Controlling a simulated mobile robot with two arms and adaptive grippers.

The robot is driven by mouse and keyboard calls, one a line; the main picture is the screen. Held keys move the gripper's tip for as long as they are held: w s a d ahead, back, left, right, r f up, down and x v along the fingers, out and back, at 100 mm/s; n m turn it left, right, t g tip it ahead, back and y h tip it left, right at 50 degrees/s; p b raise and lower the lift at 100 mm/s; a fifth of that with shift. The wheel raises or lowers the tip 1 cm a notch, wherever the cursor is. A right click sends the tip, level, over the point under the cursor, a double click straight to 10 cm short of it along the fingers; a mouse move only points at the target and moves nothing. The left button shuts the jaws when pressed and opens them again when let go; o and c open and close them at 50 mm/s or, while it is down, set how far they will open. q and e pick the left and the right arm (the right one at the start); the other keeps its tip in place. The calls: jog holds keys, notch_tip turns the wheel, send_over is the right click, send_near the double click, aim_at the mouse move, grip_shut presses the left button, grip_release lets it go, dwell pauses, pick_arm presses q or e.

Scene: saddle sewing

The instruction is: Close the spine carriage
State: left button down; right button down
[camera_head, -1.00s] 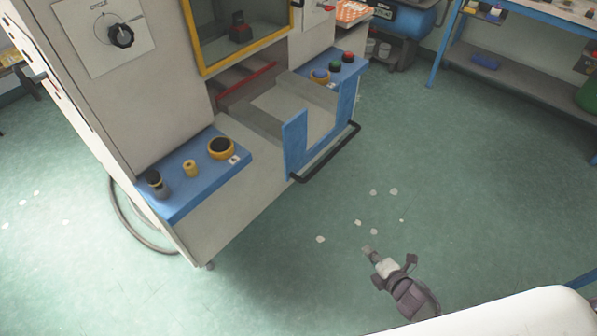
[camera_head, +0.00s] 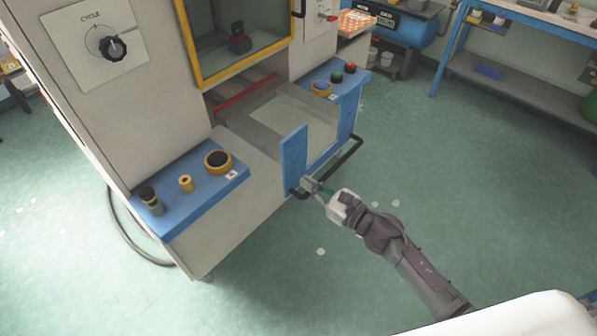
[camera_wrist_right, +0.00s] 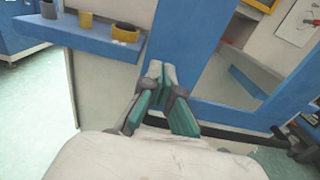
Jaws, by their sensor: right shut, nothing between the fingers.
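The spine carriage (camera_head: 293,158) is pulled out of the front of the machine, like an open drawer with a blue front frame. Its black handle bar (camera_head: 338,164) runs low along that front. My right gripper (camera_head: 308,184) is at the left end of the front, close to the blue panel and the handle's left end. In the right wrist view its fingers (camera_wrist_right: 155,70) are together and empty, in front of the blue front panel (camera_wrist_right: 188,45). Whether they touch the panel I cannot tell. My left gripper is out of view.
A blue ledge (camera_head: 207,193) with several knobs and buttons juts out left of the carriage. Another ledge with buttons (camera_head: 337,75) is on the right. A yellow-framed window (camera_head: 240,45) is above. The green floor (camera_head: 450,170) in front is open.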

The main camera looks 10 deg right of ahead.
aim_at(291, 171)
jog(key=x, duration=0.2)
jog(key=shift+w+a+r+p, duration=0.1)
jog(key=shift+w+a+p, duration=0.15)
jog(key=shift+w+p, duration=0.05)
jog(key=shift+w+a, duration=0.35)
jog(key=shift+w, duration=0.1)
